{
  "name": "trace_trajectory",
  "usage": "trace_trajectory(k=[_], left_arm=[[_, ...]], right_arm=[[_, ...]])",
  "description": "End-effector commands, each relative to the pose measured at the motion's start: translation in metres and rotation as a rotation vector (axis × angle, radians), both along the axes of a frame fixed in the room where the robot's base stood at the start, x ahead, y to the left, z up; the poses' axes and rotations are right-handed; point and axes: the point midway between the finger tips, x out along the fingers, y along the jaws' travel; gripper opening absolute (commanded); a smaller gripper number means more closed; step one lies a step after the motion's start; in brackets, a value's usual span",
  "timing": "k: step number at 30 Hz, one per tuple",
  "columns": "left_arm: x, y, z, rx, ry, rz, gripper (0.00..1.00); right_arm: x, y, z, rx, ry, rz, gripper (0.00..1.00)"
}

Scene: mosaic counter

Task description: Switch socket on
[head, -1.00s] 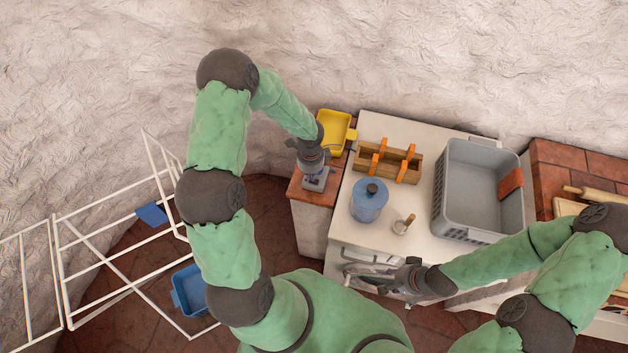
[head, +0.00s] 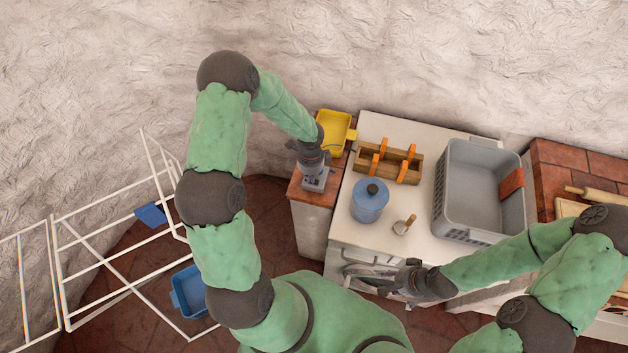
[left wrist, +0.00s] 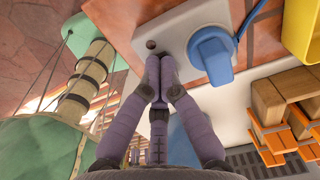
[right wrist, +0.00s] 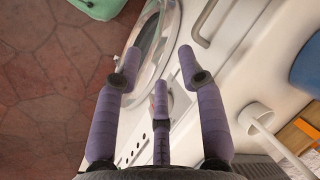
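The socket is a light grey plate (left wrist: 178,30) on the brown top in the left wrist view, with a blue plug (left wrist: 212,54) and cord on it. A small dark round spot (left wrist: 151,44), perhaps its switch, shows on the plate left of the plug. My left gripper (left wrist: 160,66) has its fingertips together and empty, over the plate's near edge beside the plug; contact cannot be told. In the head view the socket (head: 314,184) is partly hidden under that gripper. My right gripper (right wrist: 158,62) is open and empty in front of a white washing machine (right wrist: 205,75).
A yellow tray (head: 334,131) stands just behind the socket. A wooden caddy (head: 373,160), a blue lidded pot (head: 369,205) and a grey basket (head: 450,214) stand on the machine's top. A white drying rack (head: 105,262) is at the left.

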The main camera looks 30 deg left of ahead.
Motion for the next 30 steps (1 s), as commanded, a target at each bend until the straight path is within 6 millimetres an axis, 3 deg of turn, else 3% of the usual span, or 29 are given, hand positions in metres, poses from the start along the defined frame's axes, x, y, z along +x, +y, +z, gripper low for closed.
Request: trace_trajectory(k=[30], left_arm=[[0.0,0.0,0.069,0.0,0.0,0.0,0.0]], right_arm=[[0.0,0.0,0.054,0.0,0.0,0.0,0.4]])
